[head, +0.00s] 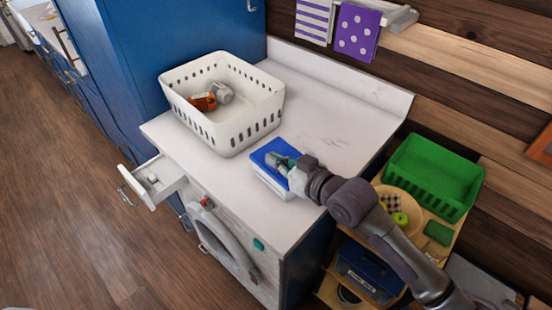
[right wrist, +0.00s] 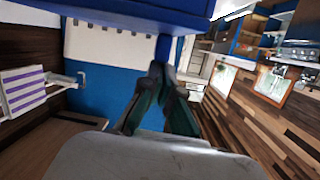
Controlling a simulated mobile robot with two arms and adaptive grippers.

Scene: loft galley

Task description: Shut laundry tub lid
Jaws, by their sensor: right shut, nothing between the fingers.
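The laundry tub (head: 270,183) is a small white box on the white counter, with a blue lid (head: 262,149) over its top. My right gripper (head: 278,160) is at the lid, over its right part, and hides some of it. In the right wrist view the fingers (right wrist: 160,72) are together and empty, with their tips close to a blue edge (right wrist: 130,14), probably the lid. Whether they touch it, and whether the lid is fully down, I cannot tell. My left gripper is not in view.
A white basket (head: 224,135) holding an orange item and a grey item stands behind the tub to the left. An open drawer (head: 158,184) juts out at the counter's left front. A green crate (head: 433,172) tops a shelf at right. The counter's back right is clear.

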